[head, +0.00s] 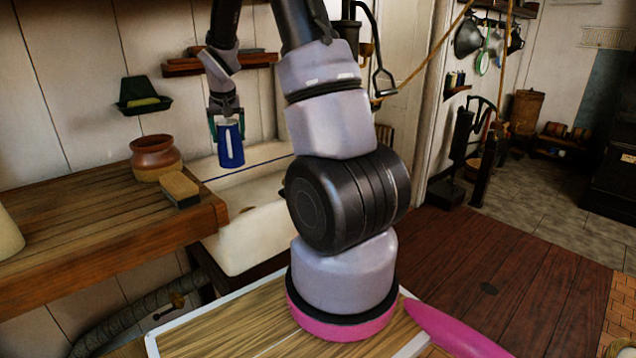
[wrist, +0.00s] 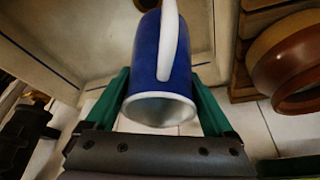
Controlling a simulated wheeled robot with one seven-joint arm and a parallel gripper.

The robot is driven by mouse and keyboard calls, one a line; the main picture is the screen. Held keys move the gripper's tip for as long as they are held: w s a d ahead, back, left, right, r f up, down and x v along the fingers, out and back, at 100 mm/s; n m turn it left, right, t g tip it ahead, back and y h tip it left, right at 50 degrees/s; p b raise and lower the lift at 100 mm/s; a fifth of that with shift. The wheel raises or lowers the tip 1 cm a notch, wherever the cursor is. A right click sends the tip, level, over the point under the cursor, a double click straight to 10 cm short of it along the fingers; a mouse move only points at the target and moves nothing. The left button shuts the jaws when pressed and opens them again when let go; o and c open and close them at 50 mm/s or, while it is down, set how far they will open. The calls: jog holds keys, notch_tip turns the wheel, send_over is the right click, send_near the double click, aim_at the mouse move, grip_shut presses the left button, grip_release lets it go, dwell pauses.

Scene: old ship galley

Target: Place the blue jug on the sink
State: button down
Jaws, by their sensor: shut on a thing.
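The blue jug (head: 231,147) has a white handle and a pale rim. My gripper (head: 228,122) points down and is shut on its upper part, with a green finger on either side. The jug hangs roughly upright over the back left part of the white sink (head: 246,238). I cannot tell whether its base is clear of the sink. In the wrist view, the jug (wrist: 147,62) sits between the green fingers with its open rim towards the camera. The sink basin (wrist: 85,30) shows beyond it. My arm hides the sink's right end.
A wooden counter (head: 90,230) adjoins the sink on the left. A brown pot (head: 155,158) and a brush-like block (head: 179,188) stand on it near the sink. A wooden shelf (head: 219,64) and a green holder (head: 142,95) are on the wall. The sink's front part looks clear.

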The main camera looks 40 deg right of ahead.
jog(key=s+d+f+m+h, duration=0.1)
jog(key=d+f, duration=0.3)
jog(key=d, duration=0.5)
jog(key=s+d+f+m, duration=0.2)
jog(key=d+f, duration=0.2)
jog(key=d, duration=0.6)
jog(key=s+d+f+m+h, duration=0.1)
jog(key=d+f, duration=0.2)
jog(key=d, duration=0.6)
jog(key=w+d+f, duration=0.8)
jog(key=w+d, duration=0.2)
jog(key=shift+f+g, duration=0.25)
jog(key=shift+g, duration=0.05)
grip_release()
jog(key=shift+a+f, duration=0.1)
jog(key=shift+f, duration=0.1)
